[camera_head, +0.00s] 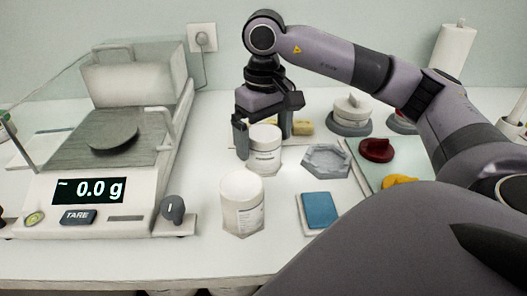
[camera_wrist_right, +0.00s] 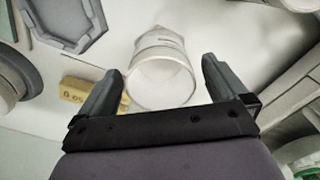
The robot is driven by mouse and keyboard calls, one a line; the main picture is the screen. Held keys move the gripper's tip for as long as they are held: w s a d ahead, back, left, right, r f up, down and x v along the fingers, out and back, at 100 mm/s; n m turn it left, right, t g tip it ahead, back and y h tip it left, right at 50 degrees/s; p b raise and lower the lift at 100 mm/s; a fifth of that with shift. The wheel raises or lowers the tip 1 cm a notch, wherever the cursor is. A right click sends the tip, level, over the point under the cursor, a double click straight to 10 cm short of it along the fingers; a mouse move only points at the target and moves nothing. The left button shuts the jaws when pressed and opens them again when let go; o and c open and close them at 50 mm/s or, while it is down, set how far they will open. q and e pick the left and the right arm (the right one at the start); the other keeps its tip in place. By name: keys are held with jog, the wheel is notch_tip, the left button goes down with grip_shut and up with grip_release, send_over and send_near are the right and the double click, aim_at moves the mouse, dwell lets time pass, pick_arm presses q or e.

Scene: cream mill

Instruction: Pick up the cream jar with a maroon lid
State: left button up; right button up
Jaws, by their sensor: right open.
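A white jar with a printed label (camera_head: 264,158) stands upright on the bench. A second white jar (camera_head: 242,205) stands nearer the front edge. Both tops look pale; I see no maroon lid on either. A maroon piece (camera_head: 376,150) lies on a glass plate to the right. My right gripper (camera_head: 263,132) is open, its fingers on either side of the farther jar. In the right wrist view the open fingers (camera_wrist_right: 160,68) flank a pale round jar (camera_wrist_right: 163,82), with gaps beside it. My left gripper is not in view.
A scale reading 0.0 g (camera_head: 93,190) stands at the left. A grey hexagonal tray (camera_head: 327,160) and a blue pad (camera_head: 320,210) lie right of the jars. A grey-and-white stacked item (camera_head: 351,115) and a paper roll (camera_head: 452,55) stand behind. Bare bench lies in front.

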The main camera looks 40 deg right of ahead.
jog(key=shift+f, duration=0.7)
jog(key=c, duration=1)
jog(key=shift+c, duration=0.2)
jog(key=shift+r, duration=0.1)
notch_tip(320, 180, up, 20)
jog(key=p, duration=0.8)
jog(key=shift+a, duration=0.15)
